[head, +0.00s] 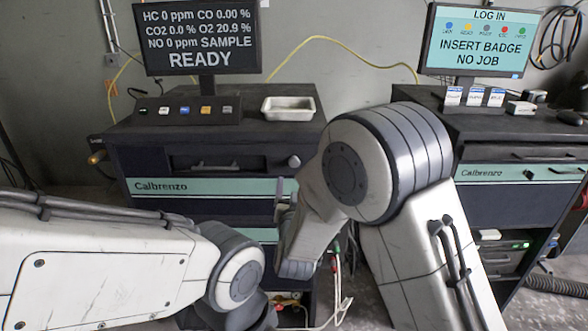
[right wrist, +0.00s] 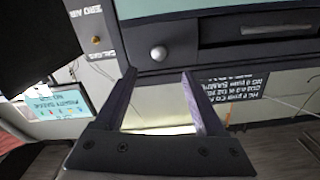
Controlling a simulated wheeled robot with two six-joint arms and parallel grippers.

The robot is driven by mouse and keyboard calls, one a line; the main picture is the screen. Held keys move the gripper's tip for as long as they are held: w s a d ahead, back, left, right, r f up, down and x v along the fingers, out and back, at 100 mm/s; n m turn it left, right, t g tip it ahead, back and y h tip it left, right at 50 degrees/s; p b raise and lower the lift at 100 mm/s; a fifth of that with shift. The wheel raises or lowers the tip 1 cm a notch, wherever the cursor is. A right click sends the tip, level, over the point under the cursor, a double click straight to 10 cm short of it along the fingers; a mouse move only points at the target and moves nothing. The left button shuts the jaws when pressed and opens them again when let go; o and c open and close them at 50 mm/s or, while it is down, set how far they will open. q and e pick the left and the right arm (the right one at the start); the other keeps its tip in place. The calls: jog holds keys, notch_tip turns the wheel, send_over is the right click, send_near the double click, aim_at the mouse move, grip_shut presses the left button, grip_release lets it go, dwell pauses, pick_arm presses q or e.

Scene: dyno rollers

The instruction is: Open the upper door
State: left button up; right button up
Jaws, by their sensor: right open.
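The upper door (head: 150,163) is the dark panel at the top front of the left Calbrenzo cabinet, and it looks shut. It has a long recessed handle (head: 205,163) and a round grey knob (head: 294,161) at its right end. In the right wrist view, the picture is turned over; the knob (right wrist: 158,53) shows just beyond the fingertips, with the handle (right wrist: 262,28) to the right. My right gripper (right wrist: 158,72) is open, with nothing between its fingers. In the head view, my right gripper (head: 286,194) is partly hidden by its wrist, in front of the cabinet below the knob. My left gripper is out of sight.
A second cabinet (head: 515,180) with a log-in monitor (head: 478,42) stands at right. Cables hang below my right gripper.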

aim_at(295, 163)
jog(key=w+p, duration=0.2)
jog(key=w, duration=0.8)
jog(key=shift+w, duration=0.2)
grip_shut()
dwell(1.1)
